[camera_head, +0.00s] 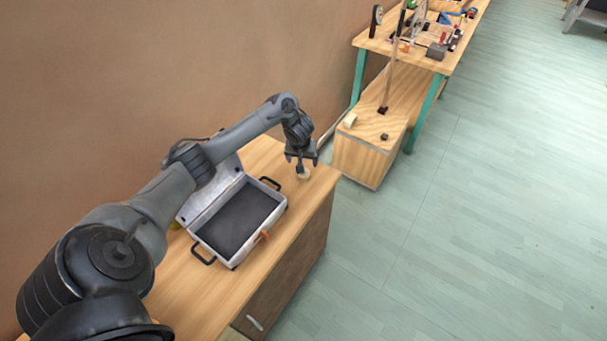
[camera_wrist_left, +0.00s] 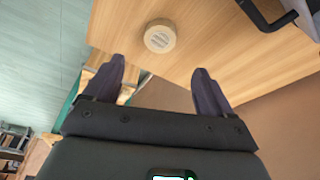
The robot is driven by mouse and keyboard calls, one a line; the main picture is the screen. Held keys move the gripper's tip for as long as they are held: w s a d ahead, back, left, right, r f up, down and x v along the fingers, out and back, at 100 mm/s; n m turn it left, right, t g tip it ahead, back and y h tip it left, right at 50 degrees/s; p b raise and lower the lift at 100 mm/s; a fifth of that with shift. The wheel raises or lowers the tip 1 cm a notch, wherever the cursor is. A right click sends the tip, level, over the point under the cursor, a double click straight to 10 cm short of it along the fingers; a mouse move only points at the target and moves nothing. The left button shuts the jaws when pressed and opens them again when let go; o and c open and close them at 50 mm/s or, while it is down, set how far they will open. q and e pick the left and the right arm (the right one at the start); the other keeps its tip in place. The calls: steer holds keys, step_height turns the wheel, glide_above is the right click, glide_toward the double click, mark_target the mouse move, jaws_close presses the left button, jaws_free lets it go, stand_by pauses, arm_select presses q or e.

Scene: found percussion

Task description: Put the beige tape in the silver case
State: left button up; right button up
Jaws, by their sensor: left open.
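The beige tape (camera_wrist_left: 160,37) is a small round roll lying on the wooden table. In the head view the tape (camera_head: 304,174) is near the table's far right corner, partly hidden by my gripper. My left gripper (camera_head: 301,161) is over the tape, pointing down. In the left wrist view the fingers (camera_wrist_left: 160,82) are apart with nothing between them, and the tape is beyond the fingertips. The silver case (camera_head: 277,217) stands open and empty on the table, left of the gripper, with a dark inside. My right gripper is not in view.
An orange-brown item (camera_head: 263,235) is at the case's front edge. A wooden box (camera_head: 363,158) stands beyond the table, and a cluttered workbench (camera_head: 462,28) behind it.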

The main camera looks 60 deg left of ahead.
arm_select(q)
steer(key=b, duration=0.2)
glide_above(303, 175)
steer(key=f, duration=0.4)
steer(key=shift+d+f, duration=0.1)
steer(key=shift+d, duration=0.1)
steer(key=x, duration=0.1)
steer(key=b+x, duration=0.1)
steer(key=x, duration=0.1)
steer(key=b+x, duration=0.1)
steer(key=shift+s+d+f, duration=0.15)
steer(key=shift+s+f, duration=0.15)
steer(key=shift+w+f+b, duration=0.1)
steer(key=shift+f+b, duration=0.2)
steer(key=c, duration=1.2)
steer(key=shift+r, duration=0.1)
